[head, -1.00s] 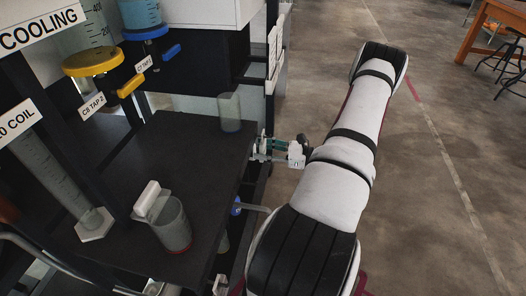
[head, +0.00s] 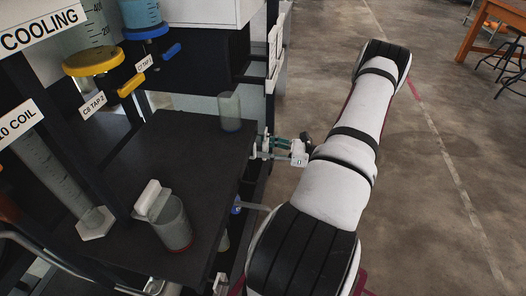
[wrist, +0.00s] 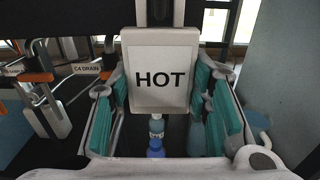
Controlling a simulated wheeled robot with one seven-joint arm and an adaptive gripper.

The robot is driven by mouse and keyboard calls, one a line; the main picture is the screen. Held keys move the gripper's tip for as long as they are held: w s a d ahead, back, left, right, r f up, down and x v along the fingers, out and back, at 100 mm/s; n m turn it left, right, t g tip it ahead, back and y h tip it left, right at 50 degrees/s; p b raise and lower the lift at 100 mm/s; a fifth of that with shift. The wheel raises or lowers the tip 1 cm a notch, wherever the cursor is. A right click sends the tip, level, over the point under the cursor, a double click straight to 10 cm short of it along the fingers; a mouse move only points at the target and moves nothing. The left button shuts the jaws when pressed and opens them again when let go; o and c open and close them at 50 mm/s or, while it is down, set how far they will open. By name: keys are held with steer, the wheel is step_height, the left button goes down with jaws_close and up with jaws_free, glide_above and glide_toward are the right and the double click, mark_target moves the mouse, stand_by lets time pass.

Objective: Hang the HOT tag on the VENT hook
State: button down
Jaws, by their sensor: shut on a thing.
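The HOT tag (wrist: 159,72) is a white plate with black lettering, upright and facing the camera in the wrist view. My gripper (wrist: 165,92) has teal pads on either side of the tag and is shut on it. In the head view my gripper (head: 264,148) is at the right edge of the dark shelf, and the tag cannot be made out there. I cannot pick out the VENT hook or a VENT label in either view.
A clear beaker (head: 229,112) stands near the shelf's (head: 165,150) back right corner. A C4 DRAIN label (wrist: 86,68) shows left in the wrist view. Bottles (wrist: 156,130) stand below the tag. Open floor lies right.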

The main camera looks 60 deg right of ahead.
steer(key=v, duration=0.8)
steer(key=shift+b, duration=0.45)
steer(key=shift+s+d, duration=0.1)
steer(key=shift+s, duration=0.15)
